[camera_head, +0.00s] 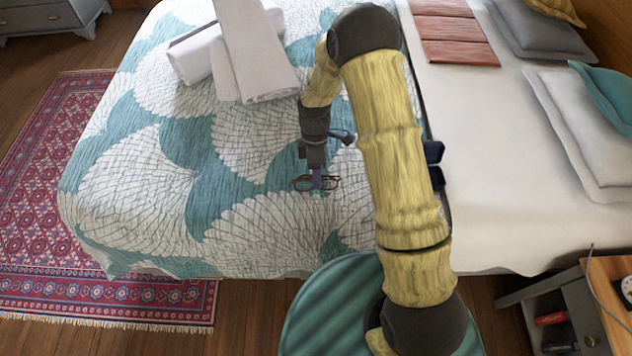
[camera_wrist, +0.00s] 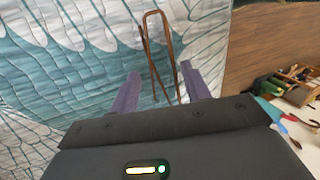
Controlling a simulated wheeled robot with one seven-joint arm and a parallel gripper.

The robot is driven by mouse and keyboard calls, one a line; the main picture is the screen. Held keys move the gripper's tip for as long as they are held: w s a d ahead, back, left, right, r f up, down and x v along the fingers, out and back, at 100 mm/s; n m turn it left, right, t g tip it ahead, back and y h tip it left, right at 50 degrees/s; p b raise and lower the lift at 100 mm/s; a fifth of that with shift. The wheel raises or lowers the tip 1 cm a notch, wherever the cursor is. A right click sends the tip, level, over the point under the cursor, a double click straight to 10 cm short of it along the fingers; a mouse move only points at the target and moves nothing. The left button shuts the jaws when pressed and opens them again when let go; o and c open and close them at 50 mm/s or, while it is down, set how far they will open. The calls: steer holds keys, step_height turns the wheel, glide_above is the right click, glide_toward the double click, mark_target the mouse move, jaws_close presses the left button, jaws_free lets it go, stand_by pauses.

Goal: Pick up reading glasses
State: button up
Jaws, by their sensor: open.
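The reading glasses (camera_head: 303,184) have a brown frame and lie on the patterned bedspread, near the bed's front edge. In the wrist view the glasses (camera_wrist: 158,18) show as a thin brown frame reaching down between my fingers. My gripper (camera_head: 317,186) points down at the glasses, and its fingers overlap them in the head view. In the wrist view my gripper (camera_wrist: 165,85) is open, with one purple finger on each side of the frame. I cannot tell whether a finger touches it. Part of the glasses is hidden behind the fingers and gripper body.
White folded towels (camera_head: 240,60) lie on the bedspread (camera_head: 130,190) behind my gripper. Grey and teal pillows (camera_head: 605,95) lie at the right. A nightstand (camera_head: 600,290) stands at the lower right, and a red rug (camera_head: 50,170) lies at the left. The bedspread left of the glasses is clear.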

stand_by(0.5)
steer(key=c, duration=0.7)
steer(key=shift+c, duration=0.2)
step_height(320, 180, up, 10)
stand_by(0.4)
